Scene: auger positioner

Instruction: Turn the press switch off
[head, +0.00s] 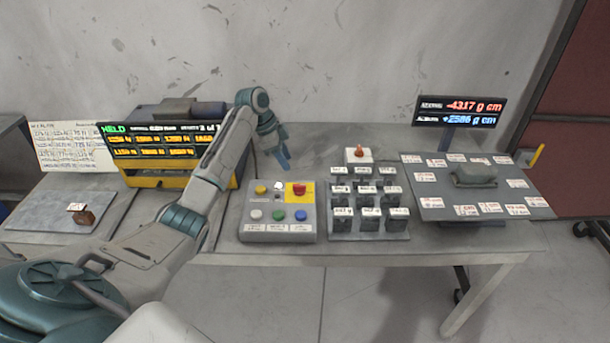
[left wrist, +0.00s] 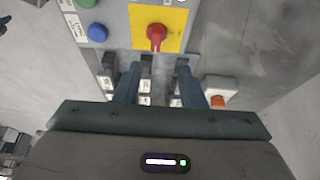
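The control panel (head: 250,207) stands on the table in the middle of the head view. A red rotary switch (head: 299,188) sits on a yellow plate at its upper right. In the left wrist view the red switch (left wrist: 156,36) is near the top centre, with its narrow handle pointing down the picture. My left gripper (head: 284,163) hangs above and behind the panel, fingers down. In the left wrist view its two fingers (left wrist: 158,67) are spread apart with nothing between them. The switch lies beyond the fingertips, apart from them. My right gripper is in neither view.
Yellow, white, green and blue buttons share the panel. A rack of dark labelled blocks (head: 369,220) stands right of it, with a white box with an orange top (head: 358,154) behind. A grey board with labels (head: 428,205) and a display (head: 458,112) are farther right.

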